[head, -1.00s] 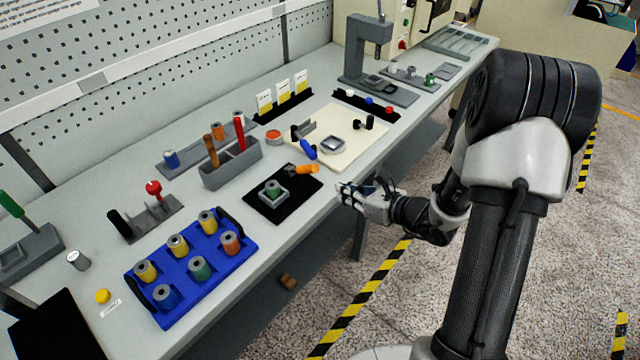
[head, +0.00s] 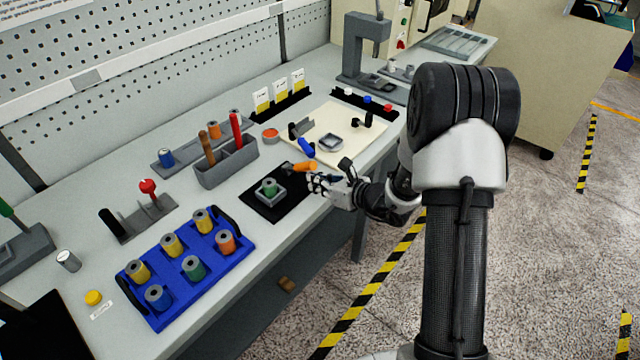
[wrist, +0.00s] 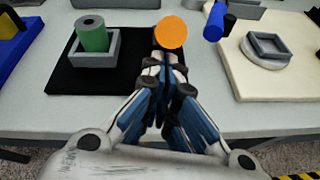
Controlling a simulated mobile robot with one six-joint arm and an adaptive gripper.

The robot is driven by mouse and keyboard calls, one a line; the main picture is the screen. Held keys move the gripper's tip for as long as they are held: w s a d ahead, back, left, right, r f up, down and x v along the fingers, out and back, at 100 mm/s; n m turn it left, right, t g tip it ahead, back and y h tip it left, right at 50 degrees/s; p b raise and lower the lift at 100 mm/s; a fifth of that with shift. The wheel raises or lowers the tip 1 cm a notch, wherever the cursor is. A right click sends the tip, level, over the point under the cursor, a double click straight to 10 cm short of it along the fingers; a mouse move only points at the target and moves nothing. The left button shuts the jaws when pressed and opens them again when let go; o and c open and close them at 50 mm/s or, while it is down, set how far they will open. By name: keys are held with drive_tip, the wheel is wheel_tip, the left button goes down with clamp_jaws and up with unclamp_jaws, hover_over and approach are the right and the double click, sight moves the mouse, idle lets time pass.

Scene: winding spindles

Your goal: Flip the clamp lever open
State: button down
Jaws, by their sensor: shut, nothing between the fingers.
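An orange-handled lever (head: 303,167), which looks like the clamp lever, stands at the right back of a black mat (head: 290,203). In the wrist view its orange end (wrist: 170,32) faces me, just beyond my fingertips. Beside it on the mat, a grey square holder (wrist: 107,58) has a green spool (wrist: 93,34) in it. My gripper (head: 313,183) is shut and empty at the front right of the mat, close to the orange handle. In the wrist view the fingers (wrist: 166,62) overlap the lever's base; I cannot tell if they touch it.
A blue handle (head: 306,148) lies at the left edge of a cream board (head: 352,148) with a grey square ring (head: 331,142). A blue tray (head: 205,275) of several spools stands to the left. A grey bin with tools (head: 228,166) stands behind.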

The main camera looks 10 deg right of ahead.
drive_tip(key=shift+r, duration=0.1)
drive_tip(key=shift+w+r+p, duration=0.1)
drive_tip(key=shift+r+p, duration=0.3)
drive_tip(key=shift+p, duration=0.45)
